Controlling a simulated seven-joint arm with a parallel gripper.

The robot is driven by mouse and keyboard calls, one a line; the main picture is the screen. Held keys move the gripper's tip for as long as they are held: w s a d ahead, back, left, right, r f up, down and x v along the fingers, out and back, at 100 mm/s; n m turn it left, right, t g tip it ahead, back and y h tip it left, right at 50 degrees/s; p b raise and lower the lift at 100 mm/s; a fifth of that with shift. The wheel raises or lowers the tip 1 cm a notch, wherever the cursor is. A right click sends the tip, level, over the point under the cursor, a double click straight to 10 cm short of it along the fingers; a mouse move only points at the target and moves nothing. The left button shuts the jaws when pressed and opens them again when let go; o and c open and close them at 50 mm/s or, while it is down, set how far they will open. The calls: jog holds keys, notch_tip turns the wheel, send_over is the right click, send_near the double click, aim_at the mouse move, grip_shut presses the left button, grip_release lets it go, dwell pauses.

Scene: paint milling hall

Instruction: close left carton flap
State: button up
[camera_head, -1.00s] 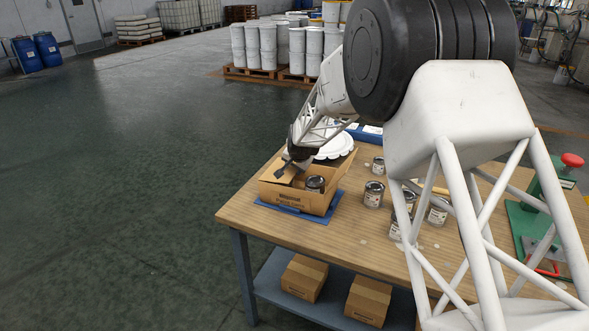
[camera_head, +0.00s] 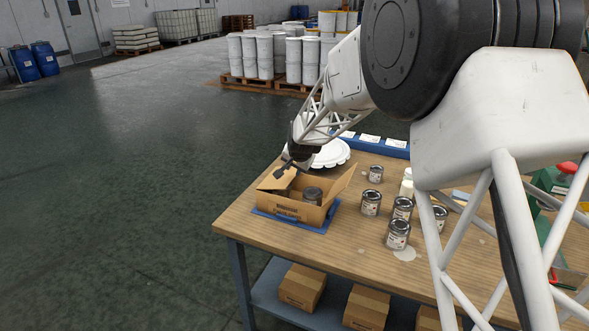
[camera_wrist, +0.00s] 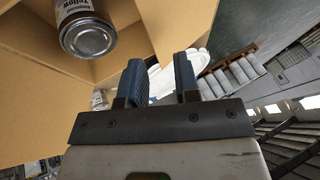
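The open brown carton (camera_head: 290,212) stands on a blue mat (camera_head: 322,228) at the table's left front. Its left flap (camera_head: 276,180) is raised and slants over the left side of the opening. Its right flap (camera_head: 344,184) stands up and leans outward. A dark-lidded can (camera_head: 312,194) is inside; the wrist view shows a can labelled Yellow (camera_wrist: 86,32) between cardboard walls. My gripper (camera_head: 281,174) is at the left flap, above the carton's left side. In the wrist view its two blue fingers (camera_wrist: 160,72) are apart with a gap between them. Whether they touch the flap I cannot tell.
Several cans (camera_head: 371,203) stand right of the carton. A white scalloped disc (camera_head: 331,154) lies behind it, and a blue bin (camera_head: 375,144) is at the back edge. Closed cartons (camera_head: 300,284) sit on the lower shelf. The floor left of the table is clear.

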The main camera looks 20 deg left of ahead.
aim_at(286, 178)
jog(key=shift+c, duration=0.3)
jog(key=shift+a+r, duration=0.1)
grip_shut()
jog(key=shift+w+a+r, duration=0.2)
jog(key=shift+a+r, duration=0.05)
jog(key=shift+a, duration=0.2)
jog(key=a+r+g+h, duration=0.1)
jog(key=w+a+r+n+g+h, duration=0.1)
jog(key=a, duration=0.1)
jog(key=shift+r+h, duration=0.3)
jog(key=shift+r, duration=0.1)
notch_tip(286, 178, up, 7)
jog(key=w+a+g+h, duration=0.1)
jog(key=g+h, duration=0.1)
jog(key=h, duration=0.2)
jog(key=shift+w+a+h, duration=0.15)
jog(key=shift+a+h, duration=0.1)
jog(key=shift+h, duration=0.05)
